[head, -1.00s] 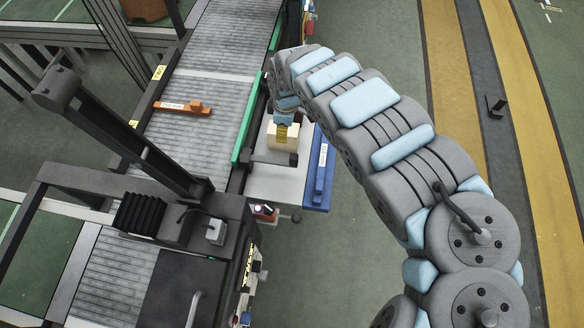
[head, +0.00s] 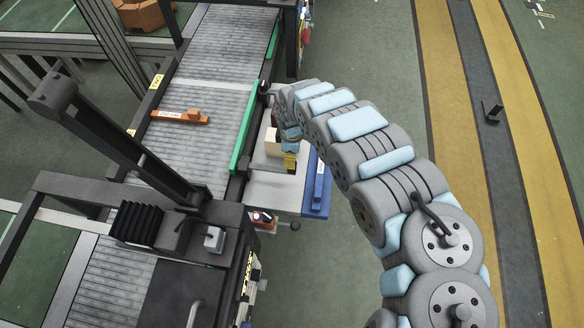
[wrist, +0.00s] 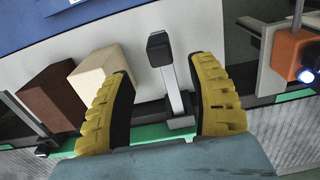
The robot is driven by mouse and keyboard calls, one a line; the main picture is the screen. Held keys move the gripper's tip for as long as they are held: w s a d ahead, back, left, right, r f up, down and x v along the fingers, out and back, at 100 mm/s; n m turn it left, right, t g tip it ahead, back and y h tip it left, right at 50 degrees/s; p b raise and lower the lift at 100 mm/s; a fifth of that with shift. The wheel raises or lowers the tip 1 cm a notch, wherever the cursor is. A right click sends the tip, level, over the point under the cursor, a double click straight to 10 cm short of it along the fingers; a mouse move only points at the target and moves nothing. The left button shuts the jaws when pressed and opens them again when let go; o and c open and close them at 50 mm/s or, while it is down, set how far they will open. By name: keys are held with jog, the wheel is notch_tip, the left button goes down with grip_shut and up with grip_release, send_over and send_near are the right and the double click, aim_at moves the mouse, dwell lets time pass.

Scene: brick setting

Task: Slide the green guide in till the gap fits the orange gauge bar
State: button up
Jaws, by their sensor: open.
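The green guide (head: 244,132) runs along the right side of the roller conveyor in the head view. It also shows behind my fingers in the wrist view (wrist: 150,133). The orange gauge bar (head: 180,117), with a white label, lies across the rollers, its right end apart from the guide. My gripper (wrist: 162,72) is open, with yellow ridged fingers. A metal post with a black knob (wrist: 160,48) stands between the fingers in the wrist view; I see no grip on it. In the head view my gripper (head: 290,160) is over the white side shelf, right of the guide.
A cream block (wrist: 103,74) and a brown block (wrist: 52,95) stand left of my fingers. An orange device (wrist: 291,55) with a light is at right. A dark frame (head: 125,145) rises left of the conveyor.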

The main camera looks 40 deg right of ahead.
jog(key=shift+w+a+f, duration=0.1)
jog(key=shift+f, duration=4.5)
grip_shut()
